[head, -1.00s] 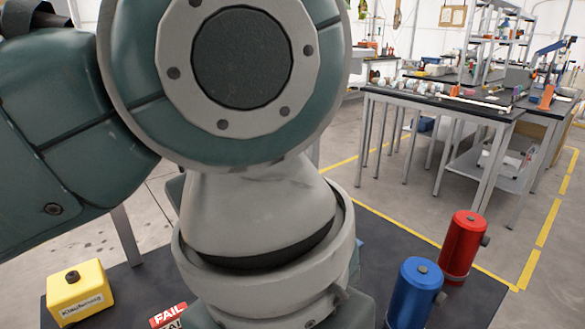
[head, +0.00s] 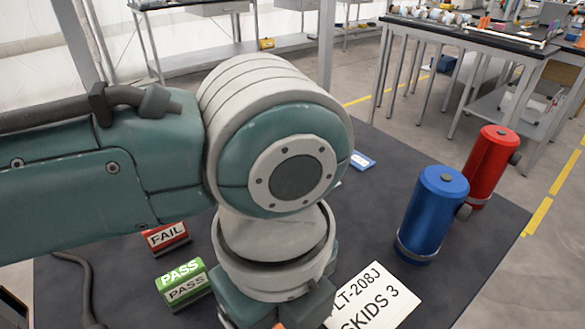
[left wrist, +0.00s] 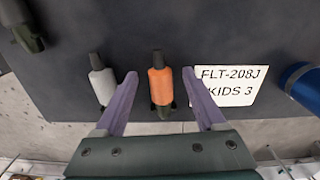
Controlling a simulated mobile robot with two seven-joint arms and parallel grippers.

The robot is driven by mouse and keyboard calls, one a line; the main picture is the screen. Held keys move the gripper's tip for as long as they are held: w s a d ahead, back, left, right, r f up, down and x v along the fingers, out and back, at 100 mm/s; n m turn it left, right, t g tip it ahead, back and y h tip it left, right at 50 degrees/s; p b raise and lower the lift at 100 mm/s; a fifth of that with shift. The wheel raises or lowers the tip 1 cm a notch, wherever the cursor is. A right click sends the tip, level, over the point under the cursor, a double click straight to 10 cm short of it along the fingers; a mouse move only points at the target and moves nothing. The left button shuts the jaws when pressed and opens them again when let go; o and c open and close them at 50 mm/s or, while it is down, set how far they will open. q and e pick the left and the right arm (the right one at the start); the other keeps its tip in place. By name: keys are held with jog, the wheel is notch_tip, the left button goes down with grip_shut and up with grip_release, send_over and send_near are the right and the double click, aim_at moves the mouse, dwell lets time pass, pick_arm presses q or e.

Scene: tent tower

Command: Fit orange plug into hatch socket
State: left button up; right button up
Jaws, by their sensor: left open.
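The orange plug (left wrist: 160,85) stands out in the left wrist view, with a dark tip toward the top and a dark end below. My left gripper (left wrist: 160,73) is open, with its two purple fingers on either side of the plug and visible gaps between. I cannot tell whether the fingers are down at the plug's height. In the head view my left arm hides most of that spot, and its fingers do not show. A hatch socket cannot be made out in either view. My right gripper is not in view.
A grey plug (left wrist: 102,82) is just left of the left finger. A white label card (head: 375,298) lies on the dark mat. A blue cylinder (head: 428,215) and a red cylinder (head: 490,165) stand at right. FAIL (head: 167,236) and PASS (head: 182,282) blocks sit at left.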

pick_arm(q)
jog(key=shift+f, duration=0.3)
grip_shut()
dwell(0.4)
